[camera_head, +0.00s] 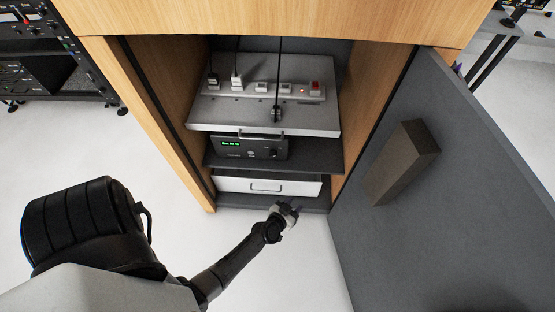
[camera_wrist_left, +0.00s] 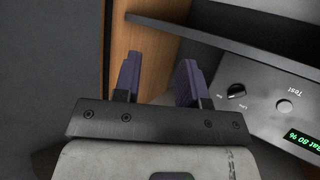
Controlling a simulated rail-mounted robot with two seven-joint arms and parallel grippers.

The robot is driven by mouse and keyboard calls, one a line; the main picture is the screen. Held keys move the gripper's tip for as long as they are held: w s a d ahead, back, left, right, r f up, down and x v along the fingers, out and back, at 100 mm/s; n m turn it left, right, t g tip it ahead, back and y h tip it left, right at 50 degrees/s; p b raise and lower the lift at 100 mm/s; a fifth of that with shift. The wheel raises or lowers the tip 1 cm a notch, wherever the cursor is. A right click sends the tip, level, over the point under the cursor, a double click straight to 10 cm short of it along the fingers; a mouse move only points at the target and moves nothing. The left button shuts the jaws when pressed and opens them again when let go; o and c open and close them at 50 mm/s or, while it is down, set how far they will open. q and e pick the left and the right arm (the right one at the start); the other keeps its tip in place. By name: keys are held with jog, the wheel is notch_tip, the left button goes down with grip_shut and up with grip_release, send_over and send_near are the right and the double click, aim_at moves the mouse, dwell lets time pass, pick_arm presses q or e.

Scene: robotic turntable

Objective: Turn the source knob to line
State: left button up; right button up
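The black source knob (camera_wrist_left: 236,90) is on the grey front panel of a device, tilted in the left wrist view. Small labels lie around it, one apparently reading "Line"; I cannot tell surely which label its pointer faces. A second round control marked "Test" (camera_wrist_left: 284,105) and a green display (camera_wrist_left: 302,140) reading "Bat 80 %" share the panel. In the head view the device (camera_head: 248,148) sits on a middle cabinet shelf. My left gripper (camera_head: 291,206) is low in front of the cabinet, below the device. Its purple fingers (camera_wrist_left: 160,80) are apart and empty, left of the knob.
The wooden cabinet stands open, its grey door (camera_head: 455,190) with a block handle (camera_head: 402,162) swung out to the right. A shelf with a power strip (camera_head: 262,89) is above the device. A white drawer (camera_head: 267,187) is below it. Clear floor lies in front.

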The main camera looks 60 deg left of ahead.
pick_arm(q)
jog(key=s+a+y, duration=0.2)
jog(key=a+y, duration=0.2)
jog(key=y, duration=0.1)
jog(key=m+g+y, duration=0.2)
jog(key=y, duration=0.4)
send_near(272, 157)
jog(key=shift+b+x, duration=3.1)
jog(key=shift+x, duration=1.4)
jog(key=shift+w, duration=0.1)
jog(key=shift+r, duration=0.1)
grip_shut()
